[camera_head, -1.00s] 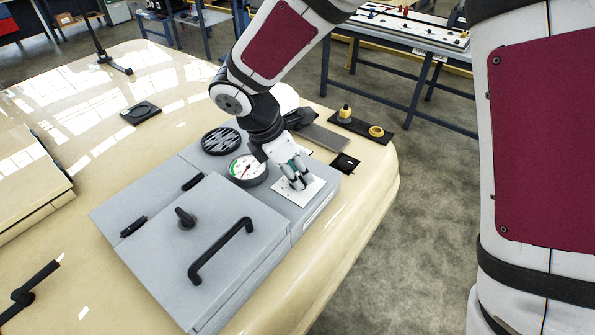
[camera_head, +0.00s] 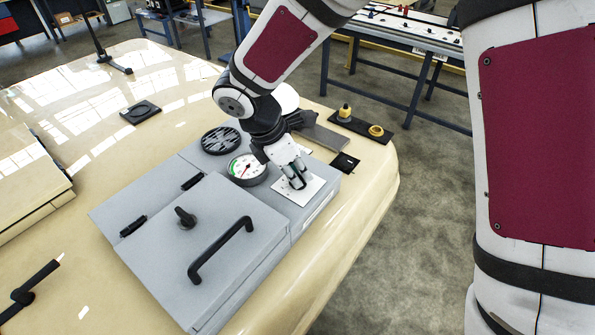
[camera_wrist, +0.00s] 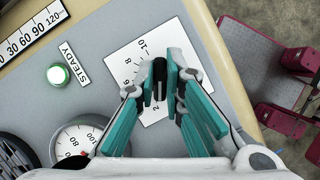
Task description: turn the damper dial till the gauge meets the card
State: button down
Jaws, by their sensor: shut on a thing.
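The damper dial is a black knob (camera_wrist: 160,72) on a white plate with a number scale (camera_wrist: 128,62). In the head view the plate (camera_head: 312,188) lies at the right end of the grey cabinet, and my gripper mostly hides the knob. My gripper (camera_wrist: 160,88) is shut on the knob from above, with its teal fingers on either side. The round white gauge (camera_head: 247,169) sits left of the plate; in the wrist view the gauge (camera_wrist: 84,140) is partly covered by my gripper. I cannot make out its exact reading, nor tell which marking is the card.
A green lamp (camera_wrist: 58,75) beside a STEADY label and a strip numbered to 120 (camera_wrist: 30,35) are on the panel. A round black vent (camera_head: 221,140) lies behind the gauge. The cabinet lid has a raised black handle (camera_head: 221,250) and a knob (camera_head: 185,217).

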jog(key=m+g, duration=0.1)
jog(key=m, duration=0.1)
jog(key=m+g+b, duration=0.1)
jog(key=m, duration=0.2)
jog(key=shift+w, duration=0.15)
jog(key=shift+m+g+b, duration=0.3)
jog(key=shift+m+g, duration=0.5)
jog(key=shift+m, duration=1.3)
jog(key=c, duration=1.7)
grip_release()
jog(key=v, duration=1.2)
jog(key=shift+w, duration=0.1)
